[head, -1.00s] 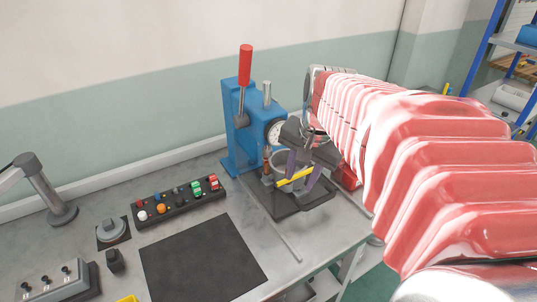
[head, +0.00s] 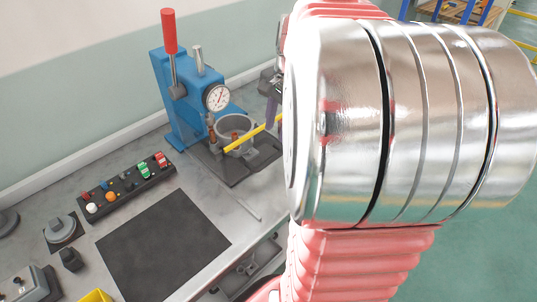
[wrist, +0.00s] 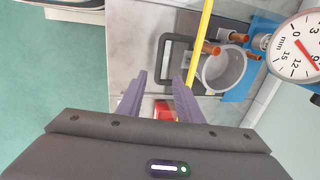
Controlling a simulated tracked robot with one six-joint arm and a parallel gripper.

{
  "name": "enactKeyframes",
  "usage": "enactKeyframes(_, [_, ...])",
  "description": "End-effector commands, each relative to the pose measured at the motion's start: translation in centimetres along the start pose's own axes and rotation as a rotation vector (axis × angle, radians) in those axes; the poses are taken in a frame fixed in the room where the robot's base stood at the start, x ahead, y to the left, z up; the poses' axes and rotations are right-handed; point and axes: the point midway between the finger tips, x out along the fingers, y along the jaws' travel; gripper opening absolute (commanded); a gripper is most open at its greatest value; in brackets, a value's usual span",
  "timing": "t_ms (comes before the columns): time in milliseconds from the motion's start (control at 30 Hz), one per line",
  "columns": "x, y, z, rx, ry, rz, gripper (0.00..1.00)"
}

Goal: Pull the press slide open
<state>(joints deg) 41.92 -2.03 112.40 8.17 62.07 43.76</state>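The blue press (head: 178,95) stands on the bench in the head view, with a red-knobbed lever (head: 169,32) and a round dial gauge (head: 217,97). Below the gauge, a grey ring-shaped cup (head: 236,128) with copper stubs sits over the dark press base (head: 238,172). A yellow bar (head: 250,138) crosses in front of the cup. In the wrist view the yellow bar (wrist: 201,45) runs down to my right finger. My gripper (wrist: 160,78) is open, its purple fingers apart. The bar's lower end is partly hidden by that finger. My arm hides most of the gripper in the head view.
A button box (head: 127,186) and a black mat (head: 163,246) lie left and in front of the press. A red block (wrist: 163,109) shows between my fingers in the wrist view. Green floor (wrist: 45,85) lies beyond the bench edge.

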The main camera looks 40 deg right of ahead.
Motion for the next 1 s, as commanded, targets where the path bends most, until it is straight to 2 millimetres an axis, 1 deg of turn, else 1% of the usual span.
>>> enactKeyframes(167, [2.3, 0.1, 0.1, -0.001, -0.002, 0.002, 0.33])
enactKeyframes(700, [10.6, 0.1, 0.1, -0.002, -0.003, 0.003, 0.33])
enactKeyframes(833, [12.0, 0.1, 0.1, -0.001, -0.002, 0.002, 0.33])
enactKeyframes(1000, [12.8, 0.0, 0.1, -0.001, -0.001, 0.000, 0.33])
